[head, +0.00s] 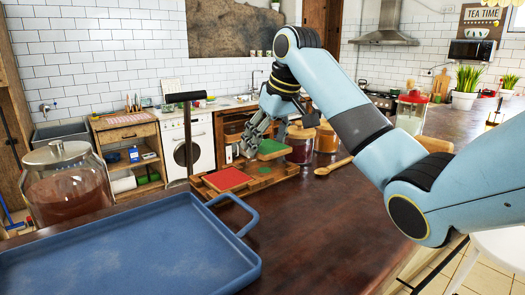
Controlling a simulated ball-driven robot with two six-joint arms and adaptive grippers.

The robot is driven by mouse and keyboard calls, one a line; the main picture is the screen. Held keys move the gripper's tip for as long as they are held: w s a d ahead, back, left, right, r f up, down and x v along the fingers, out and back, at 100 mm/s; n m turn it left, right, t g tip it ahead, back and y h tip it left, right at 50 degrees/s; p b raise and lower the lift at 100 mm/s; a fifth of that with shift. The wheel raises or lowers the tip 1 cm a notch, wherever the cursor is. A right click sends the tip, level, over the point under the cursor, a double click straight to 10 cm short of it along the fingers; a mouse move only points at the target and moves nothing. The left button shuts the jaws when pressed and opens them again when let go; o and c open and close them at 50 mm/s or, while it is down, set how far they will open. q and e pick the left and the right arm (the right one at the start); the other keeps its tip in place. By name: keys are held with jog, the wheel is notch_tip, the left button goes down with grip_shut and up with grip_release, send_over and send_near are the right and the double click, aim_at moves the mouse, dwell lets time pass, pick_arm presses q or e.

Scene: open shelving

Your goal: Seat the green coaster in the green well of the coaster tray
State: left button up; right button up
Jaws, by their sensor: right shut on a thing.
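The green coaster (271,147) is in my right gripper (260,146), which is shut on it. The coaster looks roughly level, over the back right part of the wooden coaster tray (258,184). I cannot tell whether it touches the tray. A red coaster (227,179) is on the front left part of the tray. A little green shows on the tray just below the held coaster, but the well is mostly hidden. My left gripper is not in view.
A large blue tray (252,262) fills the front left of the dark counter. A lidded glass jar (66,185) stands at left. A jar with dark red contents (300,146), an amber jar (327,138) and a wooden spoon (333,166) are right of the coaster tray.

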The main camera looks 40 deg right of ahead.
aim_at(264, 170)
jog(key=shift+w+a+f, duration=0.15)
jog(key=shift+a+f, duration=0.1)
jog(key=shift+f, duration=0.25)
notch_tip(264, 170, down, 3)
jog(key=shift+r+p, duration=0.2)
jog(key=shift+p, duration=0.55)
jog(key=shift+f, duration=0.65)
jog(key=o, duration=0.7)
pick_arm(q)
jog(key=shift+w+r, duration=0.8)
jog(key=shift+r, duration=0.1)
pick_arm(e)
jog(key=o, duration=0.3)
jog(key=shift+d, duration=0.1)
